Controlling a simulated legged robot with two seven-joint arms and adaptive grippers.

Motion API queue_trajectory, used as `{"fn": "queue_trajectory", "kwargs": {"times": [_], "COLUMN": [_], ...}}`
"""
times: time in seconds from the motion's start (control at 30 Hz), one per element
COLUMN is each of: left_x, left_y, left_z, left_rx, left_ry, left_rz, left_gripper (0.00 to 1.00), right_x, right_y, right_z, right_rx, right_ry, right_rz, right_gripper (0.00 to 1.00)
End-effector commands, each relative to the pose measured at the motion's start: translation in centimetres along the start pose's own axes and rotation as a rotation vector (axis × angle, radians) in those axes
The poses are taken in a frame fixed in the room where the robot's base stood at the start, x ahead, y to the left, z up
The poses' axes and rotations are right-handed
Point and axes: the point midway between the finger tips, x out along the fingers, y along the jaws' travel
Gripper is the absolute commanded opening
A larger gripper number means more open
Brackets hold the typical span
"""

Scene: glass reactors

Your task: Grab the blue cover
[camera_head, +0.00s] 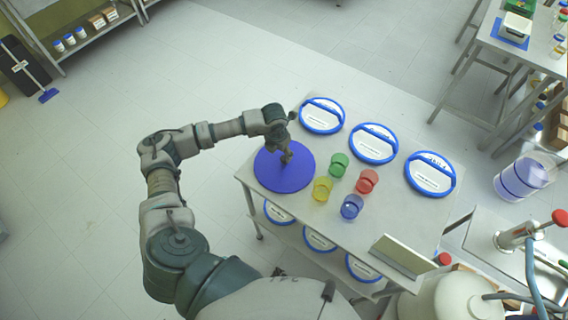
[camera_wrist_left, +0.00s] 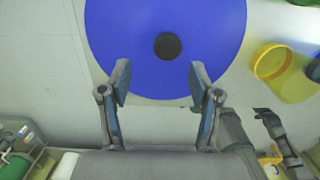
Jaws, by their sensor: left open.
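The blue cover (camera_head: 284,172) is a flat round disc near the left end of the steel table. In the left wrist view the blue cover (camera_wrist_left: 165,75) fills the upper middle, with a dark round knob (camera_wrist_left: 167,46) at its centre. My left gripper (camera_head: 286,157) is over the cover in the head view. In the left wrist view its two fingers (camera_wrist_left: 158,88) are apart with nothing between them, and the knob lies ahead of the fingertips. I cannot tell the height of the fingers above the cover. My right gripper is not clearly seen.
Yellow (camera_head: 322,189), green (camera_head: 338,165), red (camera_head: 367,181) and blue (camera_head: 352,207) cups stand right of the cover. Several blue-rimmed round lids (camera_head: 373,143) lie along the table's back side, and others on a lower shelf. A metal plate (camera_head: 402,256) stands at the table's near right.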

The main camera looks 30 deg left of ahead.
Motion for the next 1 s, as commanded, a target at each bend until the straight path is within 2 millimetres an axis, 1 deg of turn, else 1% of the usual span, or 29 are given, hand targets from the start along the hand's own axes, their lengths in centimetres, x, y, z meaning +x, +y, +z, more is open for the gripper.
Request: {"fn": "queue_trajectory", "kwargs": {"times": [0.17,0.33,0.4,0.5,0.73,0.77,0.8,0.87,0.9,0.97,1.0], "left_x": [1.2,3.6,4.8,5.8,6.1,6.0,6.0,6.0,6.0,6.0,6.0], "left_y": [-0.2,-0.7,-0.6,-0.6,-0.5,-0.5,-0.5,-0.5,-0.5,-0.5,-0.5], "left_z": [0.1,0.9,0.9,0.9,0.9,0.9,0.9,0.9,0.9,0.9,0.9], "left_rx": [0.001,0.001,0.000,0.001,0.002,0.002,0.002,0.001,0.001,0.001,0.001], "left_ry": [0.002,0.003,0.004,0.002,0.000,0.000,0.000,0.000,0.000,0.001,0.001], "left_rz": [0.000,-0.001,0.000,-0.001,-0.002,-0.002,-0.002,-0.002,-0.002,-0.001,-0.001], "left_gripper": [0.63,0.63,0.63,0.63,0.63,0.60,0.50,0.35,0.25,0.10,0.00], "right_x": [-0.3,-1.1,-1.1,-1.2,-1.2,-1.2,-1.2,-1.2,-1.2,-1.2,-1.2], "right_y": [-0.2,-0.5,-0.6,-0.6,-0.6,-0.6,-0.6,-0.6,-0.6,-0.5,-0.5], "right_z": [-0.1,-0.3,-0.3,-0.3,-0.3,-0.3,-0.3,-0.3,-0.3,-0.3,-0.3], "right_rx": [0.001,0.002,0.002,0.002,0.001,0.001,0.001,0.001,0.001,0.000,0.000], "right_ry": [0.001,0.003,0.003,0.003,0.003,0.003,0.003,0.003,0.003,0.003,0.003], "right_rz": [-0.002,-0.006,-0.007,-0.007,-0.007,-0.007,-0.007,-0.007,-0.007,-0.006,-0.006], "right_gripper": [0.51,0.51,0.51,0.51,0.51,0.51,0.51,0.51,0.51,0.51,0.51]}}
